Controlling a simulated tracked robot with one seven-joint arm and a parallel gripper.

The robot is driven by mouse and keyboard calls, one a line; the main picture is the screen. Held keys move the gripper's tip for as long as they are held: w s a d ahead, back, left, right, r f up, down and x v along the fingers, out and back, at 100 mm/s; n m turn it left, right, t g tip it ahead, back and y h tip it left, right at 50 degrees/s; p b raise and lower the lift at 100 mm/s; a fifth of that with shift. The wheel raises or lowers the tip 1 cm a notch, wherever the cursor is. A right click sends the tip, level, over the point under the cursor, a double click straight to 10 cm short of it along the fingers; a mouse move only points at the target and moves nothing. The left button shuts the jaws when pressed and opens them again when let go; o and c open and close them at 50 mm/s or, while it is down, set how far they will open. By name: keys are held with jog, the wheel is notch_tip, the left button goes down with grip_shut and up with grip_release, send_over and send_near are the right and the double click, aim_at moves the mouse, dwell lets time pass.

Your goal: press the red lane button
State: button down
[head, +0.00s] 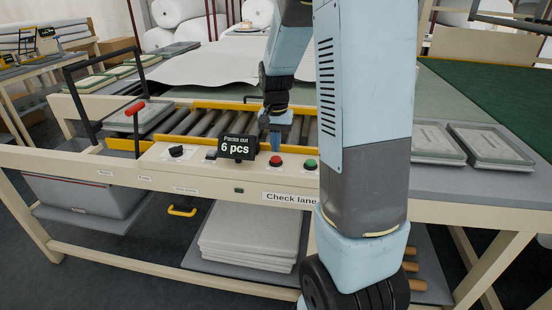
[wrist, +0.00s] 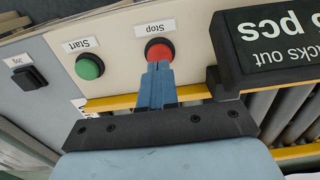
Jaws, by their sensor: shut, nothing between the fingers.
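The red button (head: 275,161) sits on the cream front panel of the check lane. In the wrist view it is the red button (wrist: 158,47) with a label reading "Stop". My gripper (head: 276,140) is above the panel, just behind the red button in the head view. In the wrist view my gripper (wrist: 157,66) has its blue fingers together and empty. Their tips overlap the near edge of the red button; I cannot tell whether they touch it. The green button (head: 311,165), labelled "Start" in the wrist view (wrist: 90,67), is beside it.
A black display reading "6 pcs" (head: 237,147) stands close beside the red button. A black switch (head: 176,151) is further left on the panel. The roller lane (head: 197,122) with yellow rails lies behind. Trays (head: 486,146) rest on the right.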

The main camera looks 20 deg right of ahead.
aim_at(276, 158)
jog(key=shift+r, duration=2.6)
jog(key=s+a+r+n+t, duration=0.2)
jog(key=s+r, duration=0.4)
jog(key=s, duration=0.5)
jog(key=s+a+r+n+t, duration=0.3)
jog(key=s+a+r+n, duration=0.2)
jog(key=s, duration=0.7)
jog(key=shift+a+r+t, duration=0.3)
jog(key=shift+a+r, duration=0.3)
jog(key=shift+r, duration=0.15)
